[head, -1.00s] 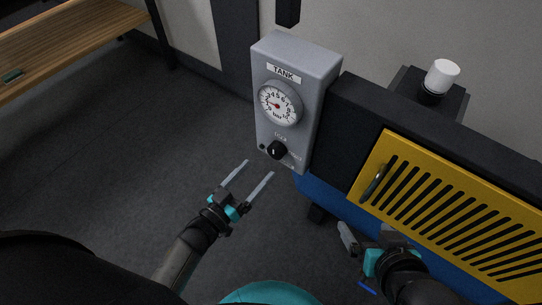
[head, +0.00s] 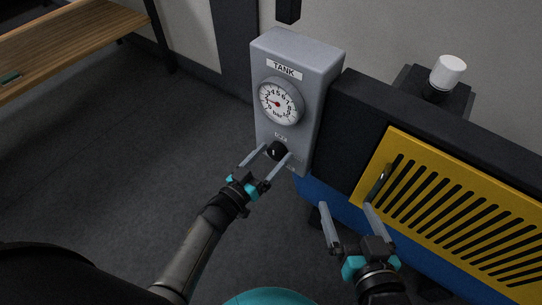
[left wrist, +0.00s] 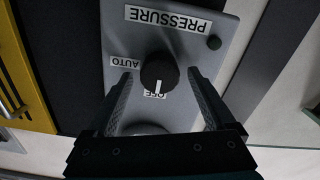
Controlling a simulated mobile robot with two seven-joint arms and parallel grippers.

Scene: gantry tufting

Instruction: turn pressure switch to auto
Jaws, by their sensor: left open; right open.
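The pressure switch is a black round knob (head: 277,151) low on the front of the grey TANK box (head: 297,46). In the left wrist view the knob (left wrist: 159,72) appears upside down, under a PRESSURE label (left wrist: 168,19). Its white pointer line is at the OFF label (left wrist: 154,94); the AUTO label (left wrist: 126,62) is to its left in that view. My left gripper (head: 265,157) is open, its fingers on either side of the knob; I cannot tell whether they touch it. My right gripper (head: 347,215) is open and empty in front of the yellow grille.
A pressure gauge (head: 281,101) sits above the knob. A yellow slotted panel (head: 456,211) with a dark handle (head: 377,184) is to the right, on a blue and black machine. A wooden bench (head: 66,38) stands at the upper left. The floor at the left is clear.

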